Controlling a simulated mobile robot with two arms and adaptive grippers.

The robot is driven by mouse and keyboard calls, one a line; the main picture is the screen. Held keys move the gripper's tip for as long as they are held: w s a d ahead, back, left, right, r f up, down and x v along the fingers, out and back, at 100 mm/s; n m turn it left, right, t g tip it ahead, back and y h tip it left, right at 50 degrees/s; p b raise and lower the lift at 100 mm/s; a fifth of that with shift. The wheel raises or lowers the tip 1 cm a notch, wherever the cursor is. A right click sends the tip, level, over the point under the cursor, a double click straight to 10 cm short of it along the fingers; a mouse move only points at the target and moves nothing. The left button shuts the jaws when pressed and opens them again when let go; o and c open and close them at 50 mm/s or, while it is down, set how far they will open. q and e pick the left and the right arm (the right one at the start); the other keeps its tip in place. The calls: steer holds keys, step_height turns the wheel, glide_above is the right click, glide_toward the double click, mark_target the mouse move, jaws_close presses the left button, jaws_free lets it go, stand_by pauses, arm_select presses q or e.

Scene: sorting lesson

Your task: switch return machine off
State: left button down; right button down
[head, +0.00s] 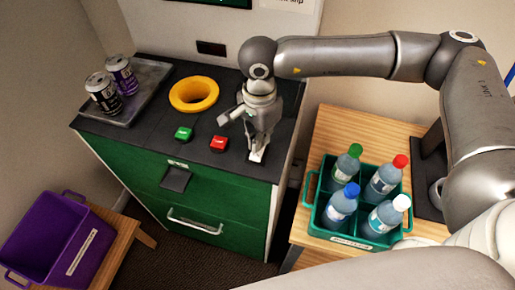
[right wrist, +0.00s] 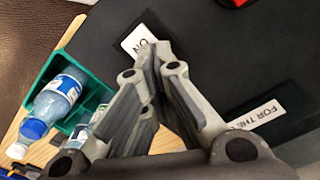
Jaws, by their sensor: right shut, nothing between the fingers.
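The return machine (head: 218,180) is a green cabinet with a black top. On its top are a green button (head: 183,133), a red button (head: 219,144) and a yellow ring (head: 194,94). My right gripper (head: 259,146) is shut and empty, pointing down at the top's front right corner. A small white piece (head: 257,156) shows at its fingertips. In the right wrist view, this white piece (right wrist: 138,38) has black letters that seem to read "ON", just beyond the fingertips (right wrist: 150,58). I cannot tell whether they touch. My left gripper is not in view.
A tray (head: 128,116) with two dark cans stands on the machine's left. A green crate (head: 312,196) with several bottles sits on a wooden table (head: 335,122) at right. A purple bin (head: 52,240) is at lower left. A "FOR THE" label (right wrist: 265,115) shows beside the gripper.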

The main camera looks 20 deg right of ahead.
steer(key=shift+f, duration=0.3)
steer(key=shift+r, duration=0.8)
steer(key=shift+r+p, duration=1)
steer(key=shift+r, duration=1.8)
